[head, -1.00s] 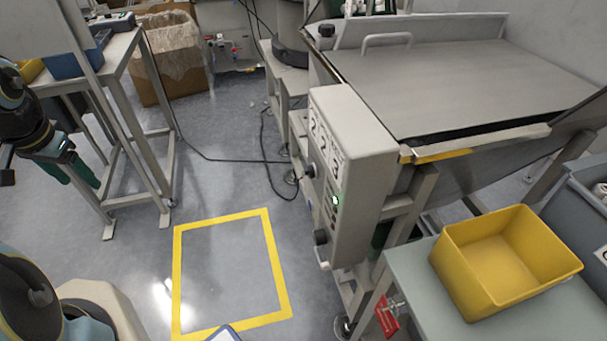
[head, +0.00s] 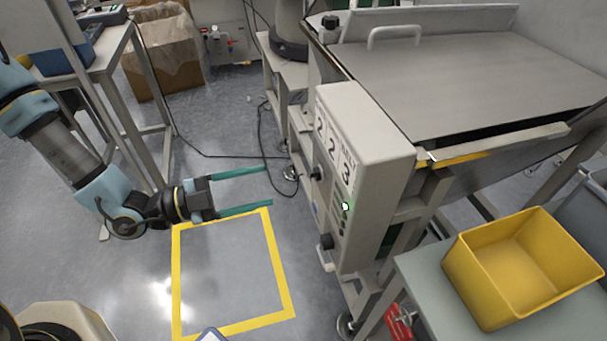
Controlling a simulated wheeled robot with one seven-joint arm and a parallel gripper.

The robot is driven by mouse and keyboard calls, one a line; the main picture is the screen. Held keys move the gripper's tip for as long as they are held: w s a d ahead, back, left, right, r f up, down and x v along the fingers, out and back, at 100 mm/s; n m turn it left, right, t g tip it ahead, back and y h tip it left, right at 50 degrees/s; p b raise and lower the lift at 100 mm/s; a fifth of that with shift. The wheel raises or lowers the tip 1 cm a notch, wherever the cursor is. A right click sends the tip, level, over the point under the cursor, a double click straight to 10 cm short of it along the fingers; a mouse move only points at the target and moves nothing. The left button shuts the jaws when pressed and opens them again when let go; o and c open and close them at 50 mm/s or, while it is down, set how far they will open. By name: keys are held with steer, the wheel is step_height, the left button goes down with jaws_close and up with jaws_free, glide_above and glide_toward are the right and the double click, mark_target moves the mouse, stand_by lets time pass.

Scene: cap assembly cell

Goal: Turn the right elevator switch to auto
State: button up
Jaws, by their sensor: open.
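A pale control box (head: 372,150) with the digits 2 2 3 on its face is mounted on the front of the large grey hopper machine. Two dark knobs stick out of its left face: an upper switch knob (head: 317,174) and a lower switch knob (head: 326,241). A lit green button (head: 345,206) sits between them. Labels by the knobs are too small to read, so their settings cannot be told. My gripper (head: 268,189) is open and empty, its two teal fingers pointing right toward the box, apart from it.
A yellow bin (head: 522,266) stands on a side table (head: 420,290) at the right. A cardboard box (head: 165,60) and a workbench (head: 125,80) are at the back left. A yellow floor square (head: 283,262) lies below my gripper. A black cable runs across the floor.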

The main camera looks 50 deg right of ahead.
mark_target(309, 176)
steer(key=p+x, duration=0.2)
steer(key=x, duration=0.6)
steer(key=shift+s+d+r, duration=0.1)
steer(key=shift+s+d, duration=0.1)
steer(key=shift+d, duration=0.05)
steer(key=shift+s+d+p, duration=0.3)
steer(key=shift+d+p, duration=0.05)
steer(key=shift+d, duration=0.15)
steer(key=shift+c, duration=0.3)
jaws_close()
